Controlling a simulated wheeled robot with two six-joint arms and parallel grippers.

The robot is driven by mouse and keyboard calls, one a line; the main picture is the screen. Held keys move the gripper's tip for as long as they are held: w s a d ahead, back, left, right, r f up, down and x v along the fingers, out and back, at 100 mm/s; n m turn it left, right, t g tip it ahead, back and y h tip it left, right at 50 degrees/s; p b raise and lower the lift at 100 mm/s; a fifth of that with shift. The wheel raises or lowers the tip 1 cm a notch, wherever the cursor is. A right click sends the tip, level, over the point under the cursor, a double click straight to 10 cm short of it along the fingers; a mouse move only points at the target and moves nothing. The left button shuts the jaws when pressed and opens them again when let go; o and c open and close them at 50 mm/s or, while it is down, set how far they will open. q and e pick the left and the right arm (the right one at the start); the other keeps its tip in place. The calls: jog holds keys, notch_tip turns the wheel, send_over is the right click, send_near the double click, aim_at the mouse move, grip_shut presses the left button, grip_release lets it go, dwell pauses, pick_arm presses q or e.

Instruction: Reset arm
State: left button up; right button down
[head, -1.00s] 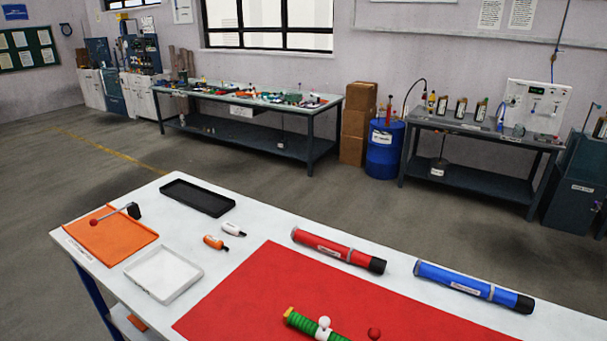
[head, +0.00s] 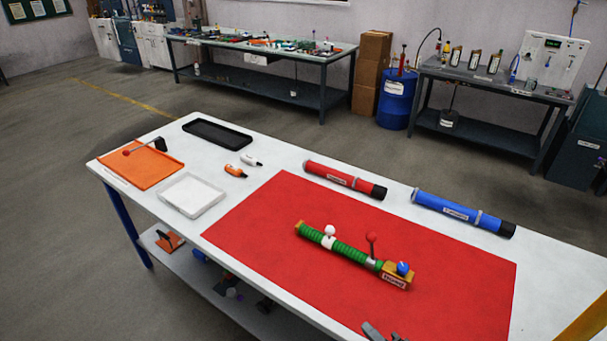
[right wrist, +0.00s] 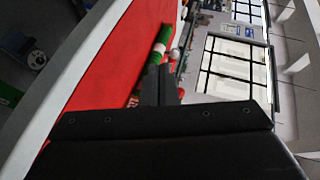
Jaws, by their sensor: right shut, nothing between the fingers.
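My right gripper (head: 376,332) shows only as dark fingertips at the bottom edge of the head view, over the front of the red mat. In the right wrist view its dark fingers (right wrist: 160,84) are shut and empty. A green ribbed tube assembly (head: 350,253) lies on the red mat, with white and red balls on stalks and a tan end block with a blue knob. The fingertips are apart from it in the head view. Part of the green tube (right wrist: 158,52) shows behind the fingers in the wrist view. My left gripper is out of view.
On the white table (head: 555,265) lie a red tube (head: 340,178), a blue tube (head: 455,211), a white tray (head: 192,196), an orange tray (head: 145,172), a black tray (head: 217,134) and two small bottles. The red mat (head: 262,245) has bare room left of the green assembly.

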jog(key=s+d+r+n+g+h, duration=0.1)
jog(key=s+d+n+g+h, duration=0.4)
jog(key=s+d, duration=0.4)
jog(key=s+d+r+n+g+h, duration=0.1)
jog(key=s+d+n+g+h, duration=0.5)
jog(key=s, duration=0.5)
notch_tip(320, 180, down, 26)
jog(key=d+m+y+b, duration=0.1)
jog(key=d+y+b, duration=0.1)
jog(key=y, duration=0.1)
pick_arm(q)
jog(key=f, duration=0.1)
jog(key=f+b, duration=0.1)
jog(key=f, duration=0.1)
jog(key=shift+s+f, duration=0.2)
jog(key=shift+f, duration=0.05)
pick_arm(e)
jog(key=s+a+f, duration=0.1)
jog(key=s+f, duration=1.4)
jog(key=f, duration=0.3)
jog(key=shift+f+g, duration=0.2)
jog(key=shift+g, duration=0.2)
